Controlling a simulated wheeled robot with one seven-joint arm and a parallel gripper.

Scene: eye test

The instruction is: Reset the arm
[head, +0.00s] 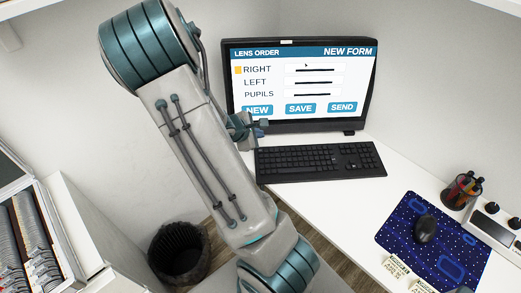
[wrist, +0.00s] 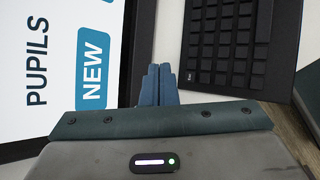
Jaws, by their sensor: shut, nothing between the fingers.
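My arm rises across the middle of the head view, bent in front of the desk. My gripper (head: 260,131) is small there, just in front of the monitor's lower left corner and near the keyboard's back left corner. In the wrist view my gripper (wrist: 159,72) shows two blue fingers side by side, shut with nothing between them. They point to the space between the monitor (wrist: 140,50) and the keyboard (wrist: 225,45). I cannot tell whether the fingertips touch anything.
The monitor (head: 300,78) shows a lens order form. The keyboard (head: 320,162) lies before it on the white desk (head: 335,205). A dark bin (head: 178,250) stands on the floor.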

